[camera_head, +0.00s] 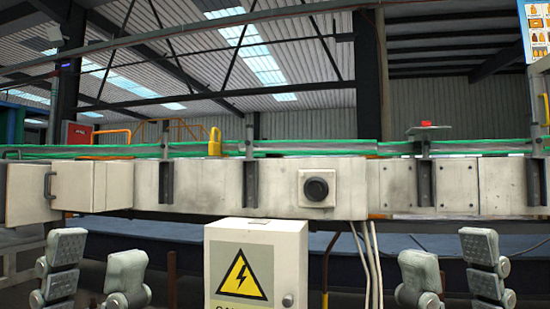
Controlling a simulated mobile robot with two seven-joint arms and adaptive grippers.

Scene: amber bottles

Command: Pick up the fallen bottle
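No bottle lying on its side can be made out in the head view. A small yellow bottle-like object (215,142) stands upright at the conveyor's green edge, left of centre. Another yellow-orange shape (545,108) is cut off at the right edge, and I cannot tell what it is. My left gripper (97,262) is at the lower left, its two grey fingers apart with nothing between them. My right gripper (449,258) is at the lower right, also with fingers apart and empty. Both show below the conveyor's side in the picture, apart from the yellow object.
A long conveyor (440,187) with beige side panels and green edging crosses the view. A cabinet (285,250) with a yellow warning sign stands in front at the centre, with pale cables beside it. A red button (426,123) sits on a post at the right.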

